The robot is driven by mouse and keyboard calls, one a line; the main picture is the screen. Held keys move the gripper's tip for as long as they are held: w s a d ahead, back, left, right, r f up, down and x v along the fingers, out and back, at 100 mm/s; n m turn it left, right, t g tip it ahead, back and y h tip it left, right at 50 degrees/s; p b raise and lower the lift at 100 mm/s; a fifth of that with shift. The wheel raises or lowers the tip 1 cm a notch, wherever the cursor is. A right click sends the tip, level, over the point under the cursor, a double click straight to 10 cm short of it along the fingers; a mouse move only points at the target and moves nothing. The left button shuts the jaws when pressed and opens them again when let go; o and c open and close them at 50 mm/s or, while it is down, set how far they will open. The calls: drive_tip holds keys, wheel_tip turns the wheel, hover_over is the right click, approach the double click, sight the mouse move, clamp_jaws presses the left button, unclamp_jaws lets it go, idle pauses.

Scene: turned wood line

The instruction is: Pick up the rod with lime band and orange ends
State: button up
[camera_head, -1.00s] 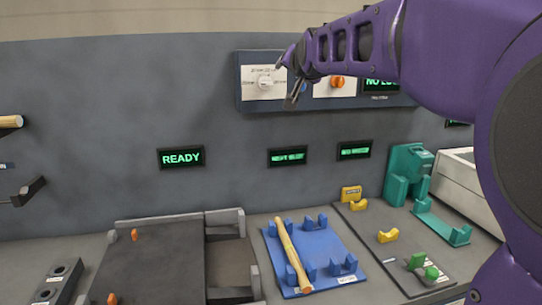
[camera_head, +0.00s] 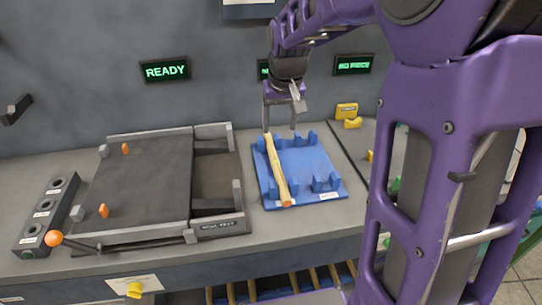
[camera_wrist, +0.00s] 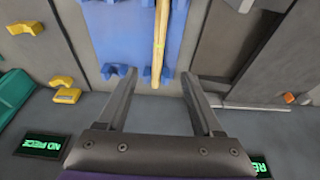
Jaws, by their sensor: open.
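A pale wooden rod (camera_head: 277,172) with an orange near end lies lengthwise on the left part of a blue fixture (camera_head: 310,165). In the wrist view the rod (camera_wrist: 160,40) shows a faint yellow-green mark, and its end lies in line with the gap between my fingers. My gripper (camera_head: 280,128) is open and empty, pointing down over the far end of the blue fixture. The fingers (camera_wrist: 159,73) are apart on either side of the rod's line in the wrist view. I cannot tell the exact height above the rod.
A dark tray fixture (camera_head: 145,185) with orange pegs stands left of the blue fixture. A holed block (camera_head: 47,215) and an orange ball-ended lever (camera_head: 54,238) are further left. Yellow supports (camera_head: 346,112) stand to the right. A wall with lit displays (camera_head: 165,70) rises behind.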

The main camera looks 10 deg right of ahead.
hover_over(276, 162)
drive_tip(key=s, duration=0.1)
wheel_tip(276, 162, down, 11)
drive_tip(key=shift+s+a+r+b, duration=0.1)
drive_tip(key=shift+s+a+b, duration=0.05)
drive_tip(key=shift+b, duration=0.15)
drive_tip(key=x, duration=0.5)
drive_tip(key=shift+s, duration=0.15)
clamp_jaws()
